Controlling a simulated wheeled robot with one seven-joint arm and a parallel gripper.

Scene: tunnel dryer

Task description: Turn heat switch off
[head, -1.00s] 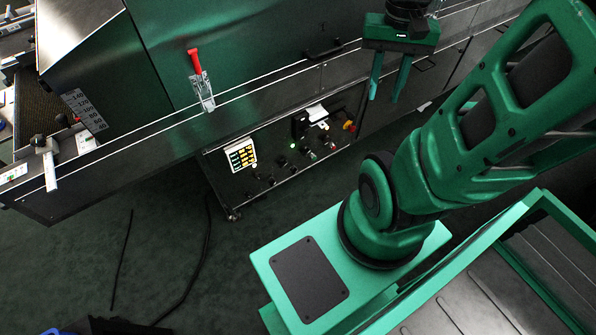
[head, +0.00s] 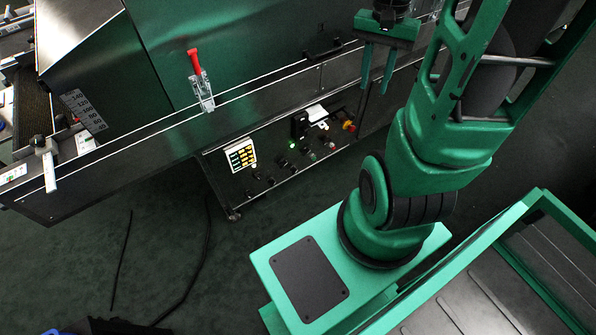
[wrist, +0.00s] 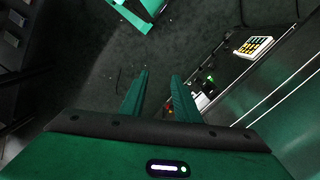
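The dryer's control panel (head: 275,180) sits low on the machine's side in the head view. It carries several small dark knobs or switches, a lit green light (head: 292,146) and a red knob on yellow (head: 349,126). Which one is the heat switch I cannot tell. The panel also shows at the right of the wrist view, with its green light (wrist: 210,79). My gripper (head: 375,88) is open and empty, fingers pointing down, above and to the right of the panel, apart from it. In the wrist view the gripper's two fingers (wrist: 160,78) are spread with nothing between them.
A keypad display (head: 241,155) is at the panel's left end; it also shows in the wrist view (wrist: 257,46). A red-handled clamp (head: 200,80) stands on the dryer's side. Dark cables lie on the floor at left. The floor before the panel is clear.

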